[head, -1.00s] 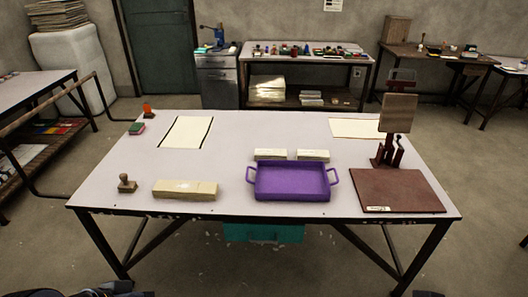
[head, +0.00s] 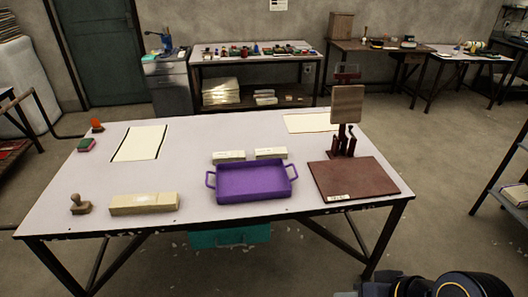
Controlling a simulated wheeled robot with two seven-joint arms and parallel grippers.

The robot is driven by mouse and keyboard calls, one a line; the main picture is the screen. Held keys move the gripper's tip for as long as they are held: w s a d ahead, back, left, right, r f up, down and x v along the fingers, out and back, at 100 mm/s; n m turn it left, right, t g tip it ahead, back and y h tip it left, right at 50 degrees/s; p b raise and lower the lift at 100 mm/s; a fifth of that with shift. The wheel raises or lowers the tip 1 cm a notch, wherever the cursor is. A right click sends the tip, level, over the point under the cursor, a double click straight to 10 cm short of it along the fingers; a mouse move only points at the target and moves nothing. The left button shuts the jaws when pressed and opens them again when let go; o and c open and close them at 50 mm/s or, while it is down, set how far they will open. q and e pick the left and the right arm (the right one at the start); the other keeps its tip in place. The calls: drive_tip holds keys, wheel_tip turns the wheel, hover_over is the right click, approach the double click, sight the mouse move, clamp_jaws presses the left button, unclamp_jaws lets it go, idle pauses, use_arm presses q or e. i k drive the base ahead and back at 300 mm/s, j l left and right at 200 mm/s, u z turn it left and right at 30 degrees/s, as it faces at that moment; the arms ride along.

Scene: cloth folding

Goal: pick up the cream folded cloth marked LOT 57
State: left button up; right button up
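A long cream folded bundle (head: 144,204) lies flat near the front left edge of the table. Two smaller cream bundles, one on the left (head: 229,156) and one on the right (head: 270,153), lie side by side just behind the purple tray (head: 252,183). Any lettering on these is too small to read, so I cannot tell which is marked LOT 57. Neither of my grippers shows; only dark, yellow-ringed parts of my own arm show at the bottom right, well away from the bundles.
The pale table (head: 110,180) also holds a wooden stamp (head: 80,205), a green-and-red pad (head: 87,145), a small orange-topped item (head: 97,125), two cream sheets and a brown board (head: 355,180) with an upright wooden panel (head: 347,104). Bare tabletop surrounds the long bundle.

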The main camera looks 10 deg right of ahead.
sight(231, 156)
drive_tip(key=u, duration=0.65)
drive_tip(key=i+l+u, duration=0.15)
drive_tip(key=l+u, duration=0.2)
drive_tip(key=i+l+u, duration=0.1)
drive_tip(key=l+u, duration=0.9)
drive_tip(key=l, duration=1.7)
